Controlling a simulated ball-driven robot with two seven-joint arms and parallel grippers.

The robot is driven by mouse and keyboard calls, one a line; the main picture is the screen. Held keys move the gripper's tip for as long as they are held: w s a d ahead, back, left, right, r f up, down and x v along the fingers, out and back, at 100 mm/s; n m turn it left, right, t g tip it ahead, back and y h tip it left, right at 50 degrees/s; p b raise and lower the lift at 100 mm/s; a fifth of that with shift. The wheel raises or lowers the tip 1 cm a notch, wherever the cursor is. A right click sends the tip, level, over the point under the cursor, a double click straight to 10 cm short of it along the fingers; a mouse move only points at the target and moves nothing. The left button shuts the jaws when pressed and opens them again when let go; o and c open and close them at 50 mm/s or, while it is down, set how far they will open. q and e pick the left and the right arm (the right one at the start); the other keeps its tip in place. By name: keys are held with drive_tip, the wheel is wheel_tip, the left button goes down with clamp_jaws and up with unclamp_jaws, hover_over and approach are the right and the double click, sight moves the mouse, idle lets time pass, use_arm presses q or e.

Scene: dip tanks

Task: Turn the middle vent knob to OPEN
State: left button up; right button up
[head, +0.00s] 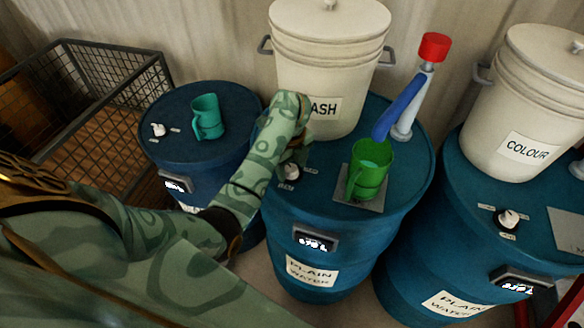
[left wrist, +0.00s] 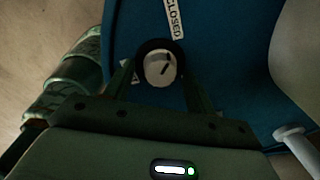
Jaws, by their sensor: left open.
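The middle vent knob (head: 291,172) is a small white knob on top of the middle blue drum (head: 330,225), partly covered by my left arm. In the left wrist view the round knob (left wrist: 160,68), with a dark mark on its face, sits in a dark ring. My left gripper (left wrist: 159,82) is open, with one finger on either side of the knob; I cannot tell whether they touch it. In the head view my left gripper (head: 292,155) is just above the knob. A CLOSED label (left wrist: 174,18) lies beyond the knob. My right gripper is out of view.
A green cup (head: 370,168) stands on a plate under a blue-handled, red-topped tap (head: 405,110). A white bucket (head: 330,65) stands behind. The left drum (head: 165,115) carries a teal mug (head: 207,118) and a knob; the right drum carries a COLOUR bucket (head: 530,105) and another knob (head: 507,218).

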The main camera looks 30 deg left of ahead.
use_arm(q)
drive_tip(key=c, duration=1)
drive_tip(key=shift+m, duration=0.3)
drive_tip(key=m+p, duration=0.2)
drive_tip(key=m, duration=0.1)
drive_tip(key=shift+s, duration=0.1)
drive_tip(key=m+p, duration=0.2)
drive_tip(key=m, duration=0.3)
drive_tip(key=shift+a+r, duration=0.1)
drive_tip(key=m+p, duration=0.2)
drive_tip(key=m, duration=0.2)
drive_tip(key=shift+a+m, duration=0.1)
drive_tip(key=shift+m, duration=0.3)
drive_tip(key=m+p, duration=0.1)
drive_tip(key=m, duration=0.3)
drive_tip(key=shift+p, duration=0.3)
drive_tip(key=shift+m, duration=0.3)
